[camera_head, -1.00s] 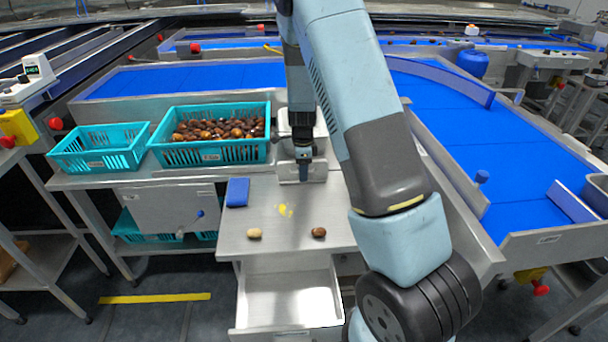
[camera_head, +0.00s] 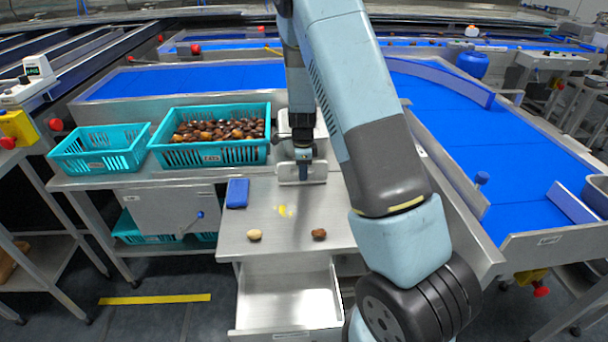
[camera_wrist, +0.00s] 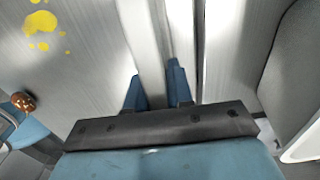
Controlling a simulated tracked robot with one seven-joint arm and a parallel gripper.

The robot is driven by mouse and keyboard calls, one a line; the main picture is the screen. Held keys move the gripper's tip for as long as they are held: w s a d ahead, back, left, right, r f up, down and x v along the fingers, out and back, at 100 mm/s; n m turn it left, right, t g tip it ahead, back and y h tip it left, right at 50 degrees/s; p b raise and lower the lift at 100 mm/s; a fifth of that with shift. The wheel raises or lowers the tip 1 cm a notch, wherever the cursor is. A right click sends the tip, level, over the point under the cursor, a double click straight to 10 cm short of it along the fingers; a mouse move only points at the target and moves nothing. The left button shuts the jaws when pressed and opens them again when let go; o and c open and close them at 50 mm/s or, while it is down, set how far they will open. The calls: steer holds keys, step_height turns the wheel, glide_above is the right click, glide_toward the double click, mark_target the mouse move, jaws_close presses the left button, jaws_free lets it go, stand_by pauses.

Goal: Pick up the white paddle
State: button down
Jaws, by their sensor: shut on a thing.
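The white paddle shows in the wrist view as a pale, flat strip (camera_wrist: 153,45) running up between my two blue fingers. My gripper (camera_wrist: 155,88) is shut on it. In the head view my gripper (camera_head: 303,170) points down at the back of the steel worktop, below the arm. A pale plate-like piece (camera_head: 318,173) shows around its fingertips there. My arm and fingers hide part of it, and I cannot tell whether its lower edge touches the worktop.
A blue block (camera_head: 237,193), yellow smears (camera_head: 284,211), a pale date (camera_head: 254,235) and a brown date (camera_head: 319,234) lie on the worktop (camera_head: 280,245). A full teal crate (camera_head: 212,154) and an empty one (camera_head: 98,160) stand left. An open drawer (camera_head: 288,305) juts out in front.

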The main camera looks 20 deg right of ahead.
steer(key=shift+r, duration=0.25)
step_height(320, 180, up, 2)
steer(key=shift+r, duration=0.1)
steer(key=s+a+r, duration=0.1)
steer(key=s+r, duration=0.9)
steer(key=s, duration=0.4)
steer(key=shift+r, duration=0.15)
